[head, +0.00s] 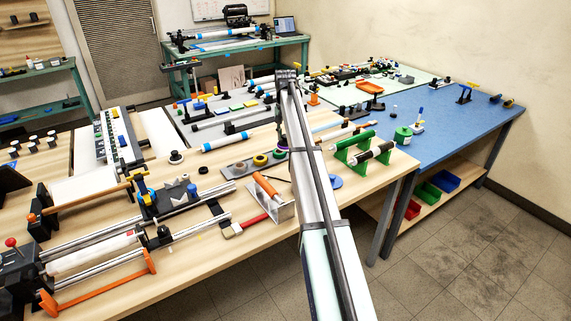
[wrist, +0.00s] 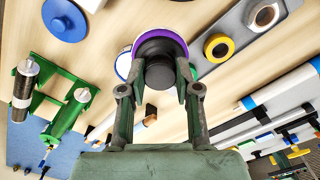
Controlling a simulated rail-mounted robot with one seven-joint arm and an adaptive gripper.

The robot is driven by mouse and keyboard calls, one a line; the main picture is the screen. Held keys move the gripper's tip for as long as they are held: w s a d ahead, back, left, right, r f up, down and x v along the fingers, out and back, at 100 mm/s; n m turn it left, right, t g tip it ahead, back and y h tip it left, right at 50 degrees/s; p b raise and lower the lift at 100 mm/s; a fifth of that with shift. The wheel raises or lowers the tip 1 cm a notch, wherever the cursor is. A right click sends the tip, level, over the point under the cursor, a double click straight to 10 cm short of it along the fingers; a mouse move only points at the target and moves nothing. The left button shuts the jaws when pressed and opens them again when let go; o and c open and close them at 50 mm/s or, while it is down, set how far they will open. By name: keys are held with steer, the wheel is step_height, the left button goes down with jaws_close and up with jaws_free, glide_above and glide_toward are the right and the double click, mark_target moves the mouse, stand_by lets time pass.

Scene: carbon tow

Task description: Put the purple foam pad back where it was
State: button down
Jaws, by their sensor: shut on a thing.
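The purple foam pad (wrist: 173,36) is a round disc with a purple rim and a black knob-like middle. My gripper (wrist: 157,82) is shut on its black part, with one finger on either side. The fingers and the black part hide much of the pad. In the head view a bit of purple (head: 282,149) shows beside my arm, which hides most of the gripper. I cannot tell whether the pad touches the table.
A grey tray with a yellow ring (wrist: 219,47) lies close by on the wooden table (head: 205,180). A blue disc (wrist: 65,20) and a green stand with rollers (wrist: 62,118) are on the other side. A orange-handled tool (head: 266,186) lies nearby. Bare wood shows between them.

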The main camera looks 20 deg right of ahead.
step_height(320, 180, down, 14)
steer(key=p, duration=0.3)
steer(key=shift+r, duration=0.1)
steer(key=shift+f, duration=0.2)
steer(key=c, duration=0.8)
jaws_free()
steer(key=shift+r, duration=0.1)
step_height(320, 180, up, 12)
steer(key=b, duration=0.3)
steer(key=shift+r+b, duration=0.1)
steer(key=shift+b, duration=0.25)
